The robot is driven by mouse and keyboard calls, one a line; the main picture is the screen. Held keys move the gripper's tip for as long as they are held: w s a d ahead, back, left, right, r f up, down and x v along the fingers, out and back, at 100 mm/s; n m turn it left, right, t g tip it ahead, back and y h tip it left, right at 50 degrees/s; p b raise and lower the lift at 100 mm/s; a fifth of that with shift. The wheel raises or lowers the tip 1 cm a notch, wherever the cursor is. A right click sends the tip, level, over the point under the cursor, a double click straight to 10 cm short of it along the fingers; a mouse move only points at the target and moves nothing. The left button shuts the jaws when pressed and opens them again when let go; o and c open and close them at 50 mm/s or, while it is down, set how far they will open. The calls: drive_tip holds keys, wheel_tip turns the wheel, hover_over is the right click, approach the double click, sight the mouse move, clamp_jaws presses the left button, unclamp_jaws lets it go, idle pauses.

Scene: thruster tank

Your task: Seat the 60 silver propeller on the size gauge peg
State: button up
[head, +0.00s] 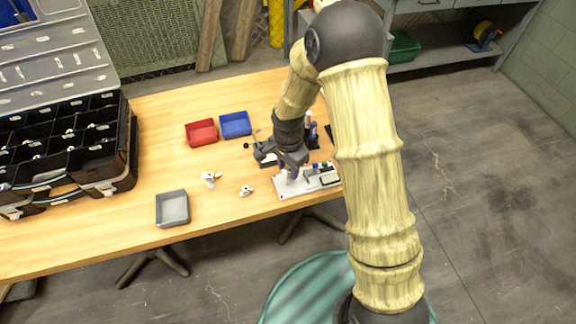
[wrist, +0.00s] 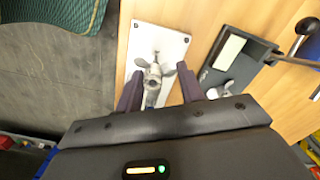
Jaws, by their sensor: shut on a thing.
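My gripper (wrist: 158,88) is shut on a silver propeller (wrist: 154,72), which sits between its two dark fingers in the wrist view. Behind the propeller is a white plate (wrist: 172,38) with dark corner screws. A small dark mark shows on the plate just beyond the propeller. I cannot tell whether the propeller is on a peg or above it; its underside is hidden. In the head view my gripper (head: 290,168) is low over the left part of the white base plate (head: 290,190), and hides the held propeller.
Two loose propellers (head: 210,178) (head: 246,190) lie left of the plate. A dark lever fixture (head: 264,156) stands close behind my gripper. Red (head: 201,132), blue (head: 235,124) and grey (head: 172,208) trays and a black compartment case (head: 105,165) are further left.

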drive_tip(key=shift+f, duration=0.35)
idle(0.3)
drive_tip(key=shift+a+f+b, duration=0.1)
drive_tip(key=shift+f+b, duration=0.25)
drive_tip(key=shift+b, duration=0.05)
drive_tip(key=shift+f+b, duration=0.4)
drive_tip(key=shift+f, duration=0.25)
drive_tip(key=shift+s+f, duration=0.1)
drive_tip(key=shift+f, duration=0.15)
drive_tip(key=shift+f+b, duration=0.35)
drive_tip(key=shift+f, duration=0.1)
idle(0.5)
drive_tip(key=o, duration=1)
